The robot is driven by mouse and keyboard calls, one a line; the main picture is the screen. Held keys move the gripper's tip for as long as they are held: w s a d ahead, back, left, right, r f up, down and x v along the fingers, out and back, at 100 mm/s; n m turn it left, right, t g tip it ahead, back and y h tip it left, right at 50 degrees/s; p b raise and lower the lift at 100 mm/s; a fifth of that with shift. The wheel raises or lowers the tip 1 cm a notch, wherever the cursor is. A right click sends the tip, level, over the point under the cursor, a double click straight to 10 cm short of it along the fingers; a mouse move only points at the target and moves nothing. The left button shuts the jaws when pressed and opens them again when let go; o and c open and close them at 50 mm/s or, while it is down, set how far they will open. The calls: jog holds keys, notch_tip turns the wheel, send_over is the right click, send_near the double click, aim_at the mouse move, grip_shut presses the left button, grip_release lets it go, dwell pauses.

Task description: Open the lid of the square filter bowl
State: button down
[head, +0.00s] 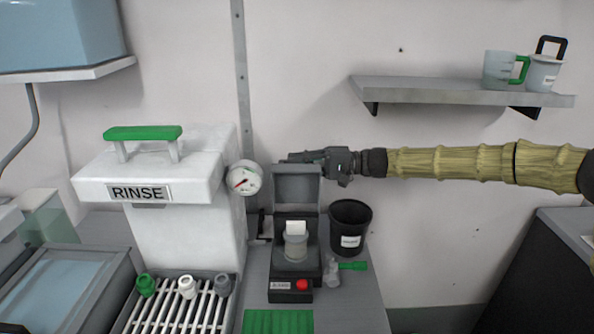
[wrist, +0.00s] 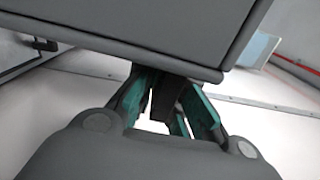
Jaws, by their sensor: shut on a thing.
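The square filter bowl (head: 296,252) is a dark box on the counter. Its grey lid (head: 297,187) stands raised, roughly upright, at the back of the box. A pale cylinder with a white tag (head: 295,240) shows inside the open bowl. My gripper (head: 296,157) is at the lid's top edge, reaching in from the right. In the wrist view the lid (wrist: 150,32) fills the top, and my gripper's teal-padded fingers (wrist: 166,92) are closed at its edge. The lid hides the fingertips there.
A white RINSE unit (head: 185,225) and a round gauge (head: 244,178) stand close on the left. A black cup (head: 350,228) and a green-handled item (head: 347,267) are at the bowl's right. A wall shelf (head: 460,92) with jugs hangs above my arm.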

jog(key=shift+s+r+n+b, duration=0.35)
jog(key=shift+s+n+b, duration=0.2)
jog(key=shift+b, duration=0.3)
jog(key=c, duration=1.5)
grip_release()
jog(key=shift+d, duration=0.1)
jog(key=d, duration=1.2)
